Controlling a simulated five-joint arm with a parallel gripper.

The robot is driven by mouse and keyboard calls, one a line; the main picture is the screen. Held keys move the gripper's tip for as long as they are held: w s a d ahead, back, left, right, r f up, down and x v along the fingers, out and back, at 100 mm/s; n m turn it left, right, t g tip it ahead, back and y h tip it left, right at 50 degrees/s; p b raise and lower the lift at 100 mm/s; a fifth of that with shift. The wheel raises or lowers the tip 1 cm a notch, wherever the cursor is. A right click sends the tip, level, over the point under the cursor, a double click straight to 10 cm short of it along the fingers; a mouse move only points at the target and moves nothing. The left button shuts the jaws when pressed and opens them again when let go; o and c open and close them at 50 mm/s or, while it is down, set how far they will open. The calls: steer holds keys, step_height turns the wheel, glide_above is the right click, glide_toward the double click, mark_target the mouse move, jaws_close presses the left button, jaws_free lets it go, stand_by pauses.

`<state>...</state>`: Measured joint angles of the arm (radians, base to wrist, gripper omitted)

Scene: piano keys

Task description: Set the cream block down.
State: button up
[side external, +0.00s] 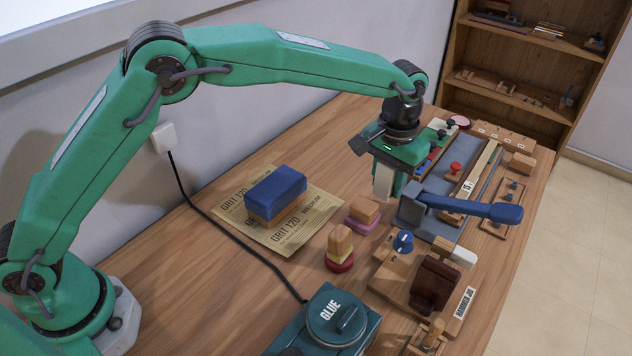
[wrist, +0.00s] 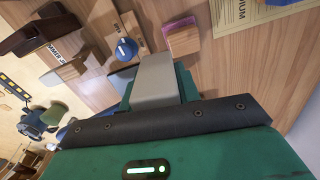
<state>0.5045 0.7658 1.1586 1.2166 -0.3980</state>
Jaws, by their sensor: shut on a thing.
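My gripper (side external: 388,178) is shut on the cream block (side external: 382,181), which hangs upright below the jaws in the side view. The wrist view shows the block (wrist: 154,82) as a pale grey-beige shape between the green fingers of my gripper (wrist: 158,90). The block's lower end is close to the wooden table (side external: 355,128). I cannot tell whether it touches the tabletop.
A blue-handled hammer (side external: 470,207) lies just right of the block. A wooden jig (side external: 395,274) with a blue knob (side external: 403,242) stands in front. Stacked blocks (side external: 363,211) and sandpaper (side external: 318,222) lie left. Bare table lies behind and left of the block.

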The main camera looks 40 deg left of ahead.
steer(key=shift+n, duration=0.4)
steer(key=s, duration=0.9)
steer(key=s+d+r, duration=0.1)
steer(key=s, duration=0.8)
steer(key=s+d, duration=0.1)
steer(key=s, duration=0.9)
steer(key=shift+r, duration=0.15)
steer(key=s+a+f, duration=0.1)
steer(key=s+a, duration=0.3)
steer(key=s, duration=0.5)
steer(key=shift+a+f, duration=0.35)
steer(key=shift+f, duration=0.05)
steer(key=shift+w, duration=0.1)
steer(key=w+a+f, duration=0.1)
steer(key=w+f, duration=0.1)
steer(key=w, duration=0.1)
steer(key=w+a+f, duration=0.1)
steer(key=w+f, duration=0.1)
steer(key=w, duration=0.2)
steer(key=w+a+f, duration=0.1)
steer(key=w+f, duration=0.2)
steer(key=w, duration=0.1)
steer(key=shift+a, duration=0.3)
steer(key=shift+f, duration=0.15)
